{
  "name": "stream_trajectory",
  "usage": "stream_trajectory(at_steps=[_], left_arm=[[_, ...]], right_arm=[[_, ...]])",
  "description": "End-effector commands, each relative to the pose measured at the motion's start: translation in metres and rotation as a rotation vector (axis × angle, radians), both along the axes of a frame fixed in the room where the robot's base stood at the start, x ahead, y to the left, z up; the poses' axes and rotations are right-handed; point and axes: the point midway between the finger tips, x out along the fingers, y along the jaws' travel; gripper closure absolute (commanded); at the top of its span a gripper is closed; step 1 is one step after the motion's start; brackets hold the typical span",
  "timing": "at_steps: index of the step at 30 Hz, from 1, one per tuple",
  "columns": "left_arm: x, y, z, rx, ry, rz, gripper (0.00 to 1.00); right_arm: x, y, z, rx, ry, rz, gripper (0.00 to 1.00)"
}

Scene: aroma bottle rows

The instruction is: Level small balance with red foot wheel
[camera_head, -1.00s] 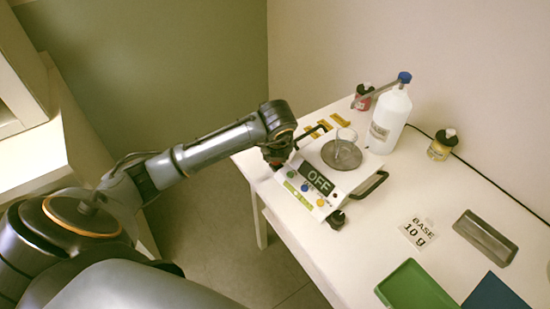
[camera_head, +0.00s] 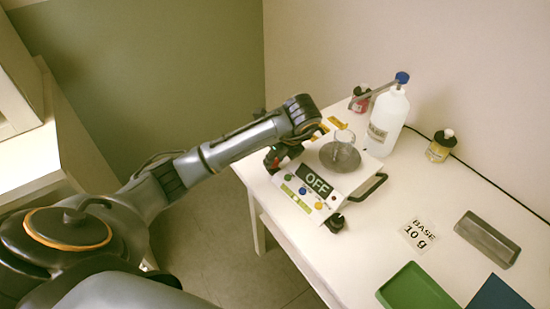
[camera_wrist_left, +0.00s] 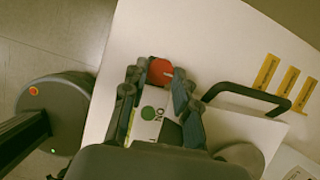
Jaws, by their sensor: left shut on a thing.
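The red foot wheel (camera_wrist_left: 160,71) is at the balance's left corner in the left wrist view. My left gripper (camera_wrist_left: 160,80) is shut on it, a finger on each side. In the head view the gripper (camera_head: 272,160) is at that corner, partly hidden by my wrist. A black foot wheel (camera_head: 335,223) shows at the front corner. My right gripper is in neither view.
A white bottle with a blue cap (camera_head: 388,120) stands behind the balance, between a red jar (camera_head: 360,100) and a yellow jar (camera_head: 440,148). A 10 g base card (camera_head: 418,235), grey tray (camera_head: 486,240) and green tray (camera_head: 415,290) lie to the right. Black handles (camera_head: 370,187) flank the balance.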

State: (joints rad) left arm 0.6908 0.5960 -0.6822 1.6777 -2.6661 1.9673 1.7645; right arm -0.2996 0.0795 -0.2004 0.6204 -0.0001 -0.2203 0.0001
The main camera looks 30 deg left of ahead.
Motion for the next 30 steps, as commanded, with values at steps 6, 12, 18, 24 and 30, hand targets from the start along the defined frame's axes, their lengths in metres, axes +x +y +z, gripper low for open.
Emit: stream_trajectory(at_steps=[6,12,18,24,30], left_arm=[[0.0001,-0.0005,-0.0004,-0.002,0.001,0.013,1.0],[0.0,-0.0006,-0.0005,-0.002,0.001,0.012,1.0],[0.0,-0.0006,-0.0005,-0.002,0.001,0.011,0.48],[0.0001,-0.0005,-0.0003,-0.001,0.001,0.011,0.48],[0.0007,-0.0024,0.0063,-0.001,-0.004,0.009,0.48]], right_arm=[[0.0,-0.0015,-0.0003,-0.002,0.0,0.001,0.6],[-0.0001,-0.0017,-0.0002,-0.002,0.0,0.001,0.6],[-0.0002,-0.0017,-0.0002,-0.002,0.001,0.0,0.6],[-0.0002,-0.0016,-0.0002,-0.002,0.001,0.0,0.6],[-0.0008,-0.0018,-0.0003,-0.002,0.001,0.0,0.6]])
